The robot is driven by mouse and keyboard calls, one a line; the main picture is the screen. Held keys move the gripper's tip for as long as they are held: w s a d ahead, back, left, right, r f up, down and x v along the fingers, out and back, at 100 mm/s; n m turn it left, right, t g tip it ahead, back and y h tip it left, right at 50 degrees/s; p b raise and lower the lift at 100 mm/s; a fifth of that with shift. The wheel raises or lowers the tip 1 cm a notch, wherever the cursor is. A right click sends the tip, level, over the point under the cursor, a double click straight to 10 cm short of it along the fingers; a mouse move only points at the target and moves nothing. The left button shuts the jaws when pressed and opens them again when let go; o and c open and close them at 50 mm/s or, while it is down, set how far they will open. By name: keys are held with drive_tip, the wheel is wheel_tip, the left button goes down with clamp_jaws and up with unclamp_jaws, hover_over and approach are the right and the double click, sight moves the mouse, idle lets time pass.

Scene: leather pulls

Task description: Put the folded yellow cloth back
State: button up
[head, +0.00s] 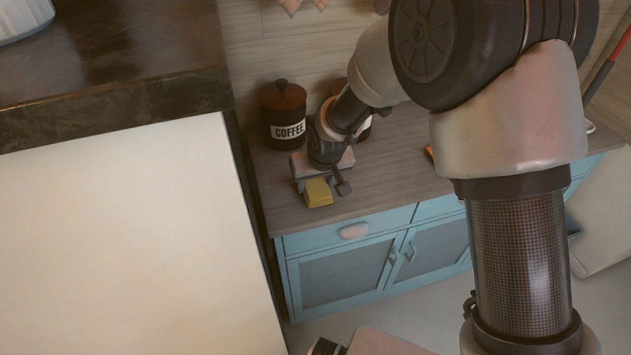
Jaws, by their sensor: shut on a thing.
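The folded yellow cloth (319,193) is a small yellow block shape above the wooden counter top, near its front left. My gripper (321,187) is shut on it, with a finger on each side. The arm comes down from the upper right to the gripper. I cannot tell whether the cloth touches the counter or hangs just above it. The counter top (385,185) belongs to a light blue cabinet (350,275). Its drawer has a pale pull (353,231) and looks shut.
A dark canister labelled COFFEE (284,115) stands just behind my gripper. A second dark canister is mostly hidden behind my arm. A small orange thing (430,152) lies farther right on the counter. A tall white-sided unit (130,240) with a dark top stands at the left.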

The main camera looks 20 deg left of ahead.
drive_tip(key=shift+f, duration=0.1)
drive_tip(key=o, duration=1)
